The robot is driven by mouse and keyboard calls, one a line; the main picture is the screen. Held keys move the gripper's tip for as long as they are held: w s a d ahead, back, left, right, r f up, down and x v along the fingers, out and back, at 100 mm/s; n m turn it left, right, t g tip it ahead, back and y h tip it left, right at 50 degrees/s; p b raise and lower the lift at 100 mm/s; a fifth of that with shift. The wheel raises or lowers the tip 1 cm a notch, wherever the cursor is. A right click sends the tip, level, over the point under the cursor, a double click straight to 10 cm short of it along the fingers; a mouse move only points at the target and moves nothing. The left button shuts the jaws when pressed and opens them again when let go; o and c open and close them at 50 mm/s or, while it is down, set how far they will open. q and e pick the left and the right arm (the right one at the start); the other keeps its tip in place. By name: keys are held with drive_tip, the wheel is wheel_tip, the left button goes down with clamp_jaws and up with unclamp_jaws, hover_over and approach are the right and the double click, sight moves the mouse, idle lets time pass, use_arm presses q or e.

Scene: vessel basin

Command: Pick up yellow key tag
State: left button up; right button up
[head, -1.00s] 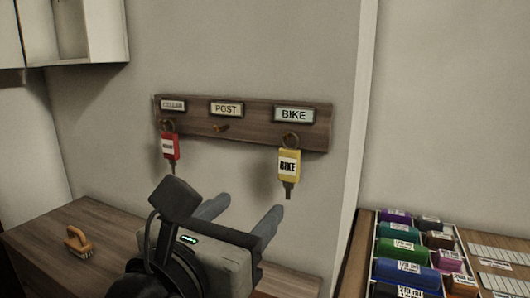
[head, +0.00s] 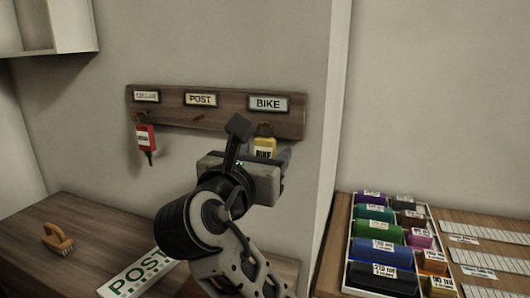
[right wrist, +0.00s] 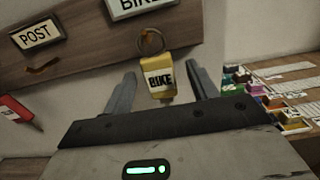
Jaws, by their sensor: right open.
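The yellow key tag (head: 264,147), labelled BIKE, hangs by a ring from the hook under the BIKE plate on the wooden key rack (head: 180,112). In the right wrist view the yellow tag (right wrist: 158,77) hangs between the two fingers of my right gripper (right wrist: 160,85). The gripper is open, with a gap on both sides of the tag. In the head view my right gripper (head: 262,160) is at the tag and hides its lower part. The left gripper is not in view.
A red key tag (head: 146,137) hangs at the rack's left. The POST hook (head: 197,118) is empty. A brush (head: 57,239) and a POST sign (head: 135,276) lie on the wooden counter. A tray of coloured rolls (head: 388,240) stands right of the wall corner.

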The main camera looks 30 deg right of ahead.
drive_tip(key=shift+x, duration=0.95)
drive_tip(key=shift+c, duration=0.4)
drive_tip(key=c, duration=1)
drive_tip(key=shift+c, duration=0.2)
drive_tip(key=shift+r, duration=0.25)
drive_tip(key=b+v, duration=0.1)
drive_tip(key=v, duration=1.7)
drive_tip(key=shift+c, duration=0.5)
